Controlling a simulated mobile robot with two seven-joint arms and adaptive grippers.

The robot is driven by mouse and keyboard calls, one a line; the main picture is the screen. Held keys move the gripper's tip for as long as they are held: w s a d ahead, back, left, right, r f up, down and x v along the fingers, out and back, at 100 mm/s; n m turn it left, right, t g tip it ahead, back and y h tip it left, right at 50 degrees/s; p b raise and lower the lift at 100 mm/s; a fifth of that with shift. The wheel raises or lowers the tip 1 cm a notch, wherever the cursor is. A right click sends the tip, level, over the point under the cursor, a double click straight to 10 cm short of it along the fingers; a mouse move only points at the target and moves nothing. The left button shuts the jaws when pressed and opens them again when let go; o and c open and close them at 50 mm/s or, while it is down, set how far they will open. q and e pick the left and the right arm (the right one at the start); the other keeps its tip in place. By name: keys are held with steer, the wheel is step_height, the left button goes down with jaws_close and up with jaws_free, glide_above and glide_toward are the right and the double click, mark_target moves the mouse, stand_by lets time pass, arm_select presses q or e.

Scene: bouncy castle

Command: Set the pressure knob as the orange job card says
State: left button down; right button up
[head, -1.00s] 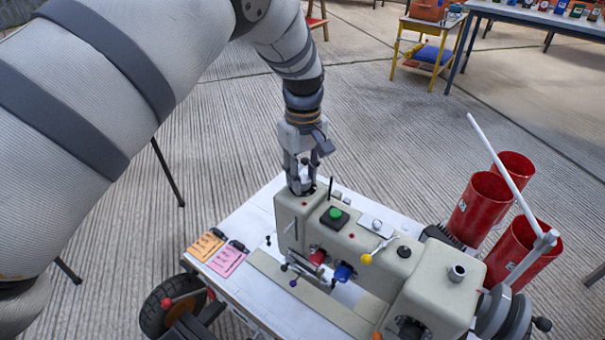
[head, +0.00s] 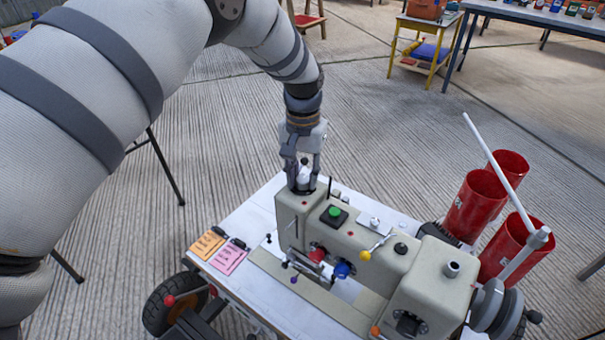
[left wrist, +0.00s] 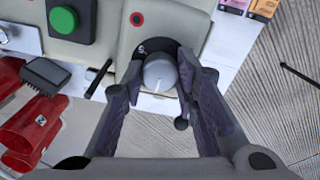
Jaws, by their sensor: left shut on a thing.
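The pressure knob (left wrist: 160,74) is a light grey round knob with a white pointer line, on a dark dial on the cream machine's end (left wrist: 165,22). In the head view the knob (head: 304,178) stands atop the machine's left end (head: 292,212). My left gripper (head: 303,180) comes down on it from above. In the left wrist view its two fingers (left wrist: 161,82) are shut on the knob's sides. The fingers cover most of the dial; one mark shows, too small to read surely. The orange job card (head: 207,244) lies on the white table's left corner; its writing is unreadable. My right gripper is out of view.
A pink card (head: 229,259) lies beside the orange one. A thin black rod (head: 330,187) and a green button (head: 335,212) are close to the knob. Red cylinders (head: 480,205) and a slanted white bar (head: 497,165) stand at right.

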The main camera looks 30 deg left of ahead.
mark_target(303, 179)
arm_select(q)
steer(key=m, duration=0.5)
steer(key=shift+m, duration=0.3)
steer(key=m, duration=0.5)
steer(key=shift+s+m, duration=0.1)
steer(key=shift+m, duration=0.6)
steer(key=c, duration=1.3)
jaws_free()
step_height(303, 179, up, 12)
